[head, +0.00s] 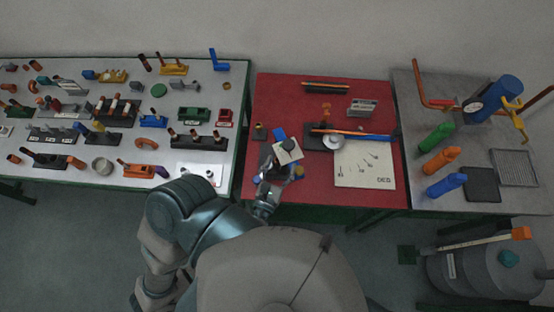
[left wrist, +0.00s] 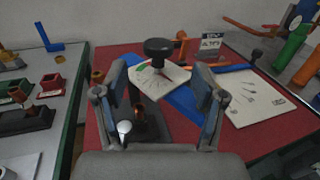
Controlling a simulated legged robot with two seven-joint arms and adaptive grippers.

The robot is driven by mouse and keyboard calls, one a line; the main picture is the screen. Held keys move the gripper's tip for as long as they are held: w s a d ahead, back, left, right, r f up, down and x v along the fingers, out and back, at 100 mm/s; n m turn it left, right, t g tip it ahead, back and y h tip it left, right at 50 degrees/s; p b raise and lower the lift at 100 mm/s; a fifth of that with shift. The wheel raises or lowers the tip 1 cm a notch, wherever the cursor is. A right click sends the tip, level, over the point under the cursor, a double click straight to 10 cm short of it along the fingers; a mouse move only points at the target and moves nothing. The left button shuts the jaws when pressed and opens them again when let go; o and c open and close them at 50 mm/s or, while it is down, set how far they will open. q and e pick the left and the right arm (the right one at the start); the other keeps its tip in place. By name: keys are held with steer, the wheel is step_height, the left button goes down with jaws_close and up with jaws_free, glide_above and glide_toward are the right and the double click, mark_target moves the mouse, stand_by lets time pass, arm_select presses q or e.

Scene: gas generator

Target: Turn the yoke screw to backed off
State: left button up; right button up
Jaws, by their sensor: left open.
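A black knob (left wrist: 160,47) on a short stem, which looks like the yoke screw, stands in front of a white card (left wrist: 158,77) with a green mark in the left wrist view. In the head view the dark knob (head: 288,144) shows small over the white card (head: 287,154) on the red table. My left gripper (left wrist: 160,85) is open, its two fingers apart on either side below the knob, not closed on it. In the head view my left gripper (head: 278,168) is at the table's front left and partly hides what lies beneath. My right gripper is not seen.
The red table (head: 275,95) also holds a blue bar (head: 365,137), a white sheet with drawn marks (head: 365,170) and a small sign (head: 362,107). A grey table at right carries bottles and a blue cylinder (head: 500,94). A crowded white table (head: 225,75) stands at left.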

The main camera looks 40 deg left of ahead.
arm_select(q)
steer(key=v, duration=0.4)
steer(key=shift+d, duration=0.2)
stand_by(0.4)
